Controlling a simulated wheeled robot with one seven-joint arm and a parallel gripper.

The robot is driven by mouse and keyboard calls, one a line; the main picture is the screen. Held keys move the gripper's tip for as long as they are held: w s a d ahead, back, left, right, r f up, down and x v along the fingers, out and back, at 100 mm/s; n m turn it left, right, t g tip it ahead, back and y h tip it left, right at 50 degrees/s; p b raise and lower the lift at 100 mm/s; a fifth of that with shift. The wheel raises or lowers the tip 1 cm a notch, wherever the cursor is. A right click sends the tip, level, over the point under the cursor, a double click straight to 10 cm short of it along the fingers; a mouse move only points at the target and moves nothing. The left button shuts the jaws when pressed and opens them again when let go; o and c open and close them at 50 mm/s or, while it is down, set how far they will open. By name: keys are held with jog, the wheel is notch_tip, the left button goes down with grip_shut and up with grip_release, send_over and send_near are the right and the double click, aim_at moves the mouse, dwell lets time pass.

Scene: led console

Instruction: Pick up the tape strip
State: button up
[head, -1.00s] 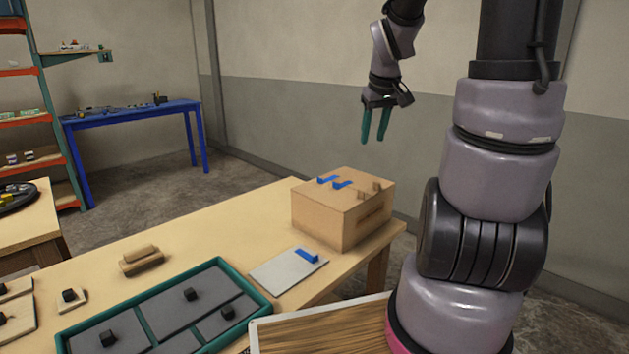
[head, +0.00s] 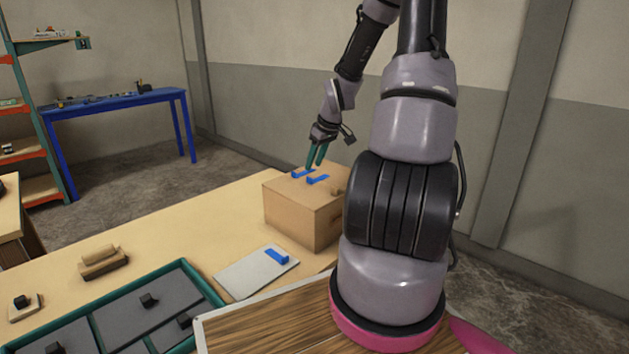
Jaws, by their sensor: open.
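Two small blue tape strips sit on top of a cardboard-brown box (head: 292,215): a left strip (head: 302,173) and a right strip (head: 317,180). A third blue strip (head: 277,257) lies on a pale grey plate (head: 240,278) in front of the box. My gripper (head: 315,166) is open, with teal fingers pointing down at the box's top beside the blue strips. Nothing shows between the fingers. I cannot tell whether the fingertips touch a strip or the box.
A wooden block with a handle (head: 103,262) and a green-rimmed tray (head: 207,288) with dark panels and black knobs are on the wooden table (head: 190,240). A wood-grained board (head: 260,330) is in front. A blue table (head: 115,105) stands at the back left.

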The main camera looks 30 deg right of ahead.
jog(key=shift+s+d+f+x, duration=0.1)
jog(key=shift+s+x, duration=0.05)
jog(key=shift+x, duration=0.75)
jog(key=shift+s+d+f+x, duration=0.1)
jog(key=shift+s+x, duration=0.05)
jog(key=shift+x, duration=0.7)
jog(key=shift+s+x, duration=0.15)
jog(key=shift+x, duration=0.75)
grip_shut()
